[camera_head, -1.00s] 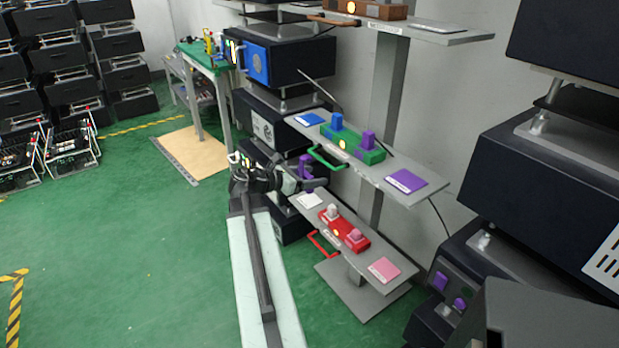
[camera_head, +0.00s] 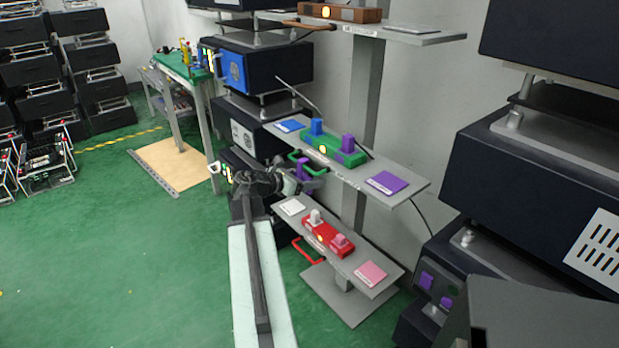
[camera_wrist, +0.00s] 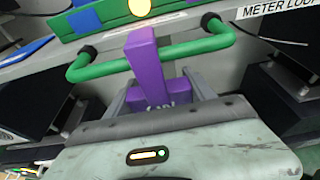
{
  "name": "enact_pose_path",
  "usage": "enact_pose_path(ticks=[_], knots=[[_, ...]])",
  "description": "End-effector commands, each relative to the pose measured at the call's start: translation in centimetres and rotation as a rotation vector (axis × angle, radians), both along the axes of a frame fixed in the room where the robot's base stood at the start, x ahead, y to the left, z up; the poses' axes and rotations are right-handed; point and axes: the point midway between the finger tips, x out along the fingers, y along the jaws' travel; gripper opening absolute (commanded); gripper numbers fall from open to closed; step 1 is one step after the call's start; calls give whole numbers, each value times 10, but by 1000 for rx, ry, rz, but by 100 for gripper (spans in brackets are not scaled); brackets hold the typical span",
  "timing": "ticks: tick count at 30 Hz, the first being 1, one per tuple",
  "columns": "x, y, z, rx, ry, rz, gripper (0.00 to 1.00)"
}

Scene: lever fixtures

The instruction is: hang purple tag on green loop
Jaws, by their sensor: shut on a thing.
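The purple tag (camera_wrist: 147,65) is held between the fingers of my gripper (camera_wrist: 162,92), its narrow part upright. In the wrist view it crosses in front of the bar of the green loop (camera_wrist: 190,48); whether it touches the bar or is hooked over it, I cannot tell.
The middle shelf (camera_head: 350,175) carries a green block (camera_head: 335,148) with blue and purple knobs, and a purple plate (camera_head: 387,182). A lower shelf (camera_head: 340,262) with a red block (camera_head: 328,237) and a red loop (camera_head: 308,252) lies beneath my gripper.

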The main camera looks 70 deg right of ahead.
Motion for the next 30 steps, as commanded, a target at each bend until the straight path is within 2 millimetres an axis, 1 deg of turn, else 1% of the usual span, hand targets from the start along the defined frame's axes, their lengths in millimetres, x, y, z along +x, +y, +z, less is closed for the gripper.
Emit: enact_pose_path(ticks=[8,9,11,19,22,25,30], knots=[[0,0,0,0,0,0,17],[1,0,0,0,0,0,71],[1,0,0,0,0,1,88],[1,0,-1,0,0,1,88],[3,4,2,0,0,2,88],[11,17,8,-1,-1,4,88],[28,45,19,-1,1,3,88]])
